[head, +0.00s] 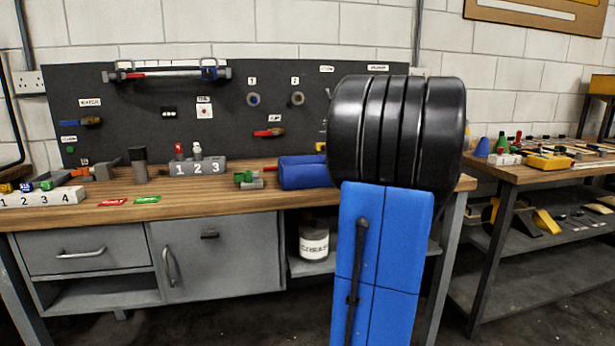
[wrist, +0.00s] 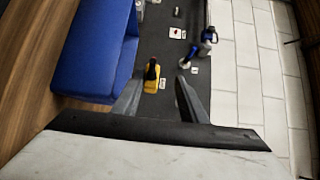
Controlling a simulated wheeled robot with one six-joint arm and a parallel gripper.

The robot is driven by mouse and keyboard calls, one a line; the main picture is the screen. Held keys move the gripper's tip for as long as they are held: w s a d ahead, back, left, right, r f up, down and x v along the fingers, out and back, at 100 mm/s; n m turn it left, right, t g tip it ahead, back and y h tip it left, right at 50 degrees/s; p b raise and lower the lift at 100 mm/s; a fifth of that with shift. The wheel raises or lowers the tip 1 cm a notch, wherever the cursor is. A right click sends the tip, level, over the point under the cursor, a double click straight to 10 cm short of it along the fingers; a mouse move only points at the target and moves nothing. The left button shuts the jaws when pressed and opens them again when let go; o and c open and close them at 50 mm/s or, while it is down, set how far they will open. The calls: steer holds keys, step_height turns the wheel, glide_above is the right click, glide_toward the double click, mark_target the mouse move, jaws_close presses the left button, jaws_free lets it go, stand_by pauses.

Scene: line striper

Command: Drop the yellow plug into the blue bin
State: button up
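The yellow plug (wrist: 152,80) has a black top part and shows against the dark board in the wrist view. A small bit of yellow (head: 320,146) beside my arm in the head view looks like it. The blue bin (head: 300,172) lies on the wooden bench, partly hidden by my arm, and fills the upper left of the wrist view (wrist: 95,45). My gripper (wrist: 160,84) is open, with its two dark fingers apart. The plug appears between or just beyond the fingertips, nearer the left one; I cannot tell whether they touch. My gripper is hidden in the head view.
The dark tool board (head: 220,130) stands behind the bench (head: 200,190). A numbered grey block (head: 198,168) and a green item (head: 246,179) sit left of the bin. A blue-handled tool (wrist: 200,47) hangs right of the plug in the wrist view. A second bench (head: 545,175) stands right.

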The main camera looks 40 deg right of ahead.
steer(key=s+d, duration=0.2)
steer(key=s, duration=1)
steer(key=shift+s, duration=0.4)
